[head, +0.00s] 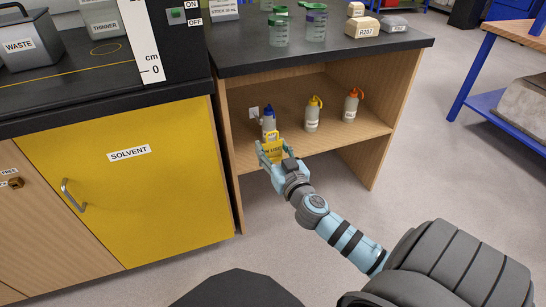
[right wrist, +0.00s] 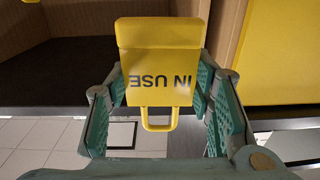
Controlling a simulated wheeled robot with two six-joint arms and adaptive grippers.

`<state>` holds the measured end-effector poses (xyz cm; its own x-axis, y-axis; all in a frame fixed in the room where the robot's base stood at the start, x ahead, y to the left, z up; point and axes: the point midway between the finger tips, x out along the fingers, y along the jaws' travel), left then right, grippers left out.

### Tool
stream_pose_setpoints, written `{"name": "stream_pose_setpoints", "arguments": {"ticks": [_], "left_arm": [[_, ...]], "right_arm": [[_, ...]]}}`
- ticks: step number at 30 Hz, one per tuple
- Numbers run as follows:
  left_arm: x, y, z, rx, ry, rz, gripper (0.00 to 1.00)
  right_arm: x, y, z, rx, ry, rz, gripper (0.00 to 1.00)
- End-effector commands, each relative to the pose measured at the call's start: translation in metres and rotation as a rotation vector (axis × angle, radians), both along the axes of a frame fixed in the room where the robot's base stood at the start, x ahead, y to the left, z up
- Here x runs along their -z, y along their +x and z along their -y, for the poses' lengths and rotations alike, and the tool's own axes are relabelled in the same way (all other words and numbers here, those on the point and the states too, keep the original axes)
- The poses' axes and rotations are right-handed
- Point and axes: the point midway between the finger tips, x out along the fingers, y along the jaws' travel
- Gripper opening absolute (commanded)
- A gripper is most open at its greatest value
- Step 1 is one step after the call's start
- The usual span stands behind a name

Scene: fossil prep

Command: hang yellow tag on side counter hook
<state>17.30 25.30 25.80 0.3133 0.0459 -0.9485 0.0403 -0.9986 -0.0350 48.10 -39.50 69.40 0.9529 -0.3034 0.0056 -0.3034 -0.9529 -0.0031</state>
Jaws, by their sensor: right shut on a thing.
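The yellow tag (head: 273,149), marked IN USE, is held between the fingers of my right gripper (head: 274,158), in front of the open shelf of the side counter (head: 310,57). In the right wrist view the tag (right wrist: 160,60) appears upside down, its loop toward the bottom, with the green finger pads of my right gripper (right wrist: 163,85) on either side. A small white fitting (head: 254,112) shows on the inner left of the shelf bay; I cannot tell whether it is the hook. My left gripper is not in view.
The yellow SOLVENT cabinet (head: 130,190) is at left. The floor in front is clear.

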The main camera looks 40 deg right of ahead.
Motion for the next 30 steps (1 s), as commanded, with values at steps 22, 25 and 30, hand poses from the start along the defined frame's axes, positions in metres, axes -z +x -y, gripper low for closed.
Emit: {"name": "stream_pose_setpoints", "arguments": {"ticks": [22,25,30], "left_arm": [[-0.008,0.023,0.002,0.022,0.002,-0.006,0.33],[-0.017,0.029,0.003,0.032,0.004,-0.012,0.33],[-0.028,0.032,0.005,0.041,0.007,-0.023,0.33]], "right_arm": [[0.016,0.037,0.017,0.026,0.0,0.006,0.0],[0.019,0.052,0.023,0.026,0.0,0.006,0.0],[0.02,0.066,0.027,0.025,0.001,0.005,0.0]]}}
